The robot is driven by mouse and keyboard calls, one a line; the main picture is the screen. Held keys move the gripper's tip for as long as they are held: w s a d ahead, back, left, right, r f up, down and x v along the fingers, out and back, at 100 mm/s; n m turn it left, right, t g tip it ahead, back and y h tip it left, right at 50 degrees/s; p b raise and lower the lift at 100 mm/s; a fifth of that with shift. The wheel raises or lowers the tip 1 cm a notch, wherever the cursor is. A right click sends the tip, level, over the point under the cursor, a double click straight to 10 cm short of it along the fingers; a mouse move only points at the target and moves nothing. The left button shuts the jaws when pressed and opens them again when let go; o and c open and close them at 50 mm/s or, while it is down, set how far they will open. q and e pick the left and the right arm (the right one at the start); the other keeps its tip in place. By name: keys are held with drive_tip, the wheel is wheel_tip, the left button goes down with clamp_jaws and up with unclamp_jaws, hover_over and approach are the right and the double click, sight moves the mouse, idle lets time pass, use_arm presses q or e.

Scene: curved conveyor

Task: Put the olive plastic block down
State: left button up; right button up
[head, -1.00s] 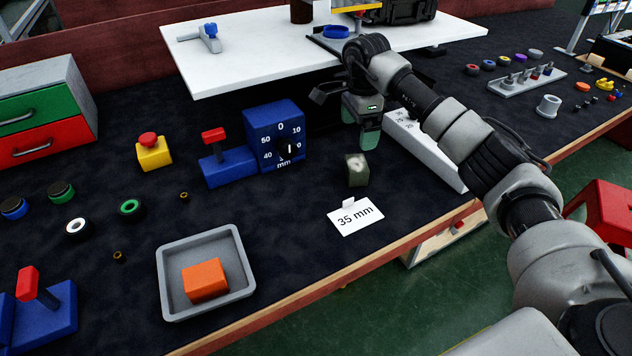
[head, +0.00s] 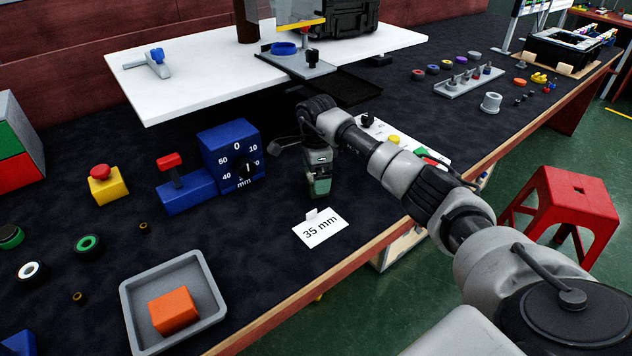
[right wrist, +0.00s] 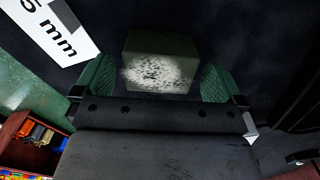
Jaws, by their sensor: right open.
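The olive block (right wrist: 160,62), with a pale speckled patch on one face, shows between the green fingertips of my right gripper (right wrist: 157,80) in the right wrist view. Dark gaps show between the block and both fingers, so the gripper is open around it. In the head view my right gripper (head: 319,186) points down at the dark mat, just behind the white "35 mm" card (head: 321,228). The gripper hides most or all of the block there. My left gripper is not in view.
A blue dial box (head: 229,155) and a blue block with a red lever (head: 184,193) stand left of the gripper. A grey tray (head: 137,310) holding an orange block (head: 174,310) lies front left. The table's front edge (head: 365,241) is close beyond the card.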

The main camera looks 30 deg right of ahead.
drive_tip(key=shift+f, duration=0.5)
drive_tip(key=c, duration=1.1)
drive_tip(key=shift+o, duration=0.2)
drive_tip(key=shift+r, duration=0.15)
